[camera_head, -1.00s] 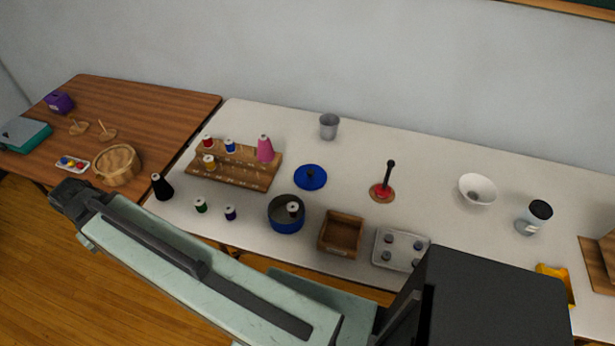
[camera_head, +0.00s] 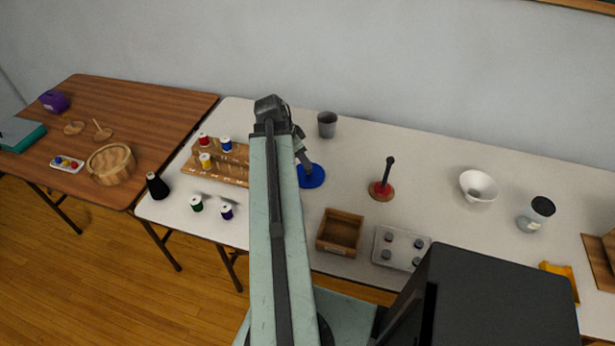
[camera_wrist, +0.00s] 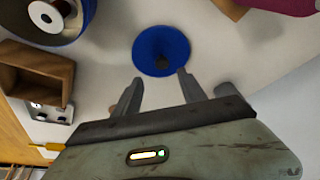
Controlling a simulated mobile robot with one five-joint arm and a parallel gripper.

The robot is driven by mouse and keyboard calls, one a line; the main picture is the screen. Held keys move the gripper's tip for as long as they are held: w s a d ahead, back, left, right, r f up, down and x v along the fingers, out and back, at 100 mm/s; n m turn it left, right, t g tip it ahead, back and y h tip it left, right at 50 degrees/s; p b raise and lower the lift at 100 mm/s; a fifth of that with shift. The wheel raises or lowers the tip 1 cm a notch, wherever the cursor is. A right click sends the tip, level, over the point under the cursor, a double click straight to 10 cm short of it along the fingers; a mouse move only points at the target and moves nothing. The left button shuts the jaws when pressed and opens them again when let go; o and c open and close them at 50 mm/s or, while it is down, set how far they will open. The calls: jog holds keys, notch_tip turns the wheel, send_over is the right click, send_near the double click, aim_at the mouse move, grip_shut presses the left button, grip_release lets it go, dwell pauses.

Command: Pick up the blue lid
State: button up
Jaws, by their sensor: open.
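The blue lid (camera_head: 313,177) is a round disc lying on the white table; my arm covers its left part in the head view. In the wrist view the whole blue lid (camera_wrist: 161,51) shows, with a dark knob at its middle. My gripper (camera_wrist: 155,84) is open and empty, its two fingers pointing toward the lid, with the knob between their lines. In the head view my gripper (camera_head: 304,160) is over the lid, partly hidden by my arm. I cannot tell the exact height above the lid.
A blue tin with a spool (camera_wrist: 47,16) stands beside the lid in the wrist view. A wooden spool rack (camera_head: 228,178), a grey cup (camera_head: 327,124), a red-based spindle (camera_head: 382,188) and a wooden box (camera_head: 340,232) stand around.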

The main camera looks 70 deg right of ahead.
aim_at(308, 173)
jog(key=b+x, duration=0.3)
jog(key=x, duration=0.1)
jog(key=b+x, duration=0.2)
jog(key=x, duration=0.1)
jog(key=shift+w+f+b, duration=0.1)
jog(key=shift+w+b, duration=0.25)
jog(key=shift+c, duration=0.3)
grip_shut()
